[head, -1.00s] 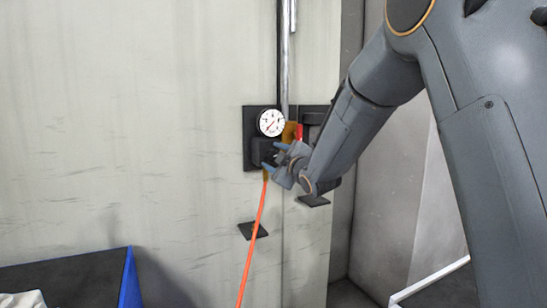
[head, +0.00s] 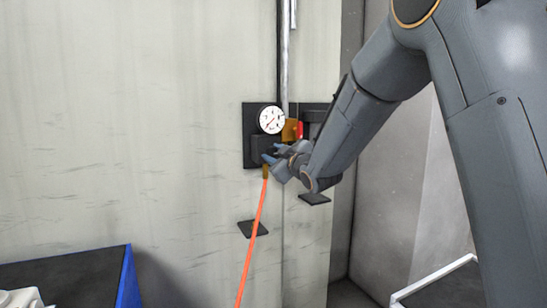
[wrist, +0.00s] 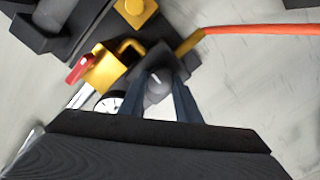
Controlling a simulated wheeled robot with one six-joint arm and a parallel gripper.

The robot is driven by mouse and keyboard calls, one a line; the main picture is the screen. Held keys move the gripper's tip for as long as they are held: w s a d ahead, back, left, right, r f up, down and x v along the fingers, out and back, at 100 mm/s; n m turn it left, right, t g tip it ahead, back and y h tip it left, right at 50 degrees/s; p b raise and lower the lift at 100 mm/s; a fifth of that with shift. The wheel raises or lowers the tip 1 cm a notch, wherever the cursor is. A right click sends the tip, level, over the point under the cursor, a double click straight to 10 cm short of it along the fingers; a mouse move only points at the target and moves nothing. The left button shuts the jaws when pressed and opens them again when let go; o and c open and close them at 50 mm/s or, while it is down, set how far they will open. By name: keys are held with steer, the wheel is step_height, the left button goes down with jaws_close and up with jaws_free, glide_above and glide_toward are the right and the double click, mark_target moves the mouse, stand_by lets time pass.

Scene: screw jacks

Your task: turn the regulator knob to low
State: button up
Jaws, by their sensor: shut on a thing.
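The regulator (head: 262,148) is a dark block on a black wall plate, with a round white gauge (head: 271,120) above it. The gauge also shows in the wrist view (wrist: 108,103), partly cut off by my wrist. The regulator knob (wrist: 156,88) is a dark grey round knob with a small white mark, seen between my fingers in the wrist view. My gripper (wrist: 160,92) is shut on the knob, one finger on each side of it. In the head view my gripper (head: 274,159) is at the regulator's front and hides the knob. I cannot read the knob's setting.
An orange hose (head: 254,230) hangs from below the regulator. A brass fitting (wrist: 103,68) with a red handle (wrist: 79,70) sits beside it. Small black ledges (head: 252,229) stick out below. A blue-edged bin (head: 128,280) stands at lower left.

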steer(key=m, duration=0.4)
steer(key=shift+m+b, duration=0.3)
steer(key=m, duration=0.3)
steer(key=shift+d+m, duration=0.1)
steer(key=shift+m, duration=0.3)
steer(key=m+p, duration=0.1)
steer(key=m, duration=0.3)
steer(key=shift+f+m+p, duration=0.1)
steer(key=shift+m+p, duration=0.3)
steer(key=shift+m, duration=1.7)
steer(key=o, duration=1.1)
steer(key=shift+c, duration=0.2)
steer(key=shift+d, duration=0.1)
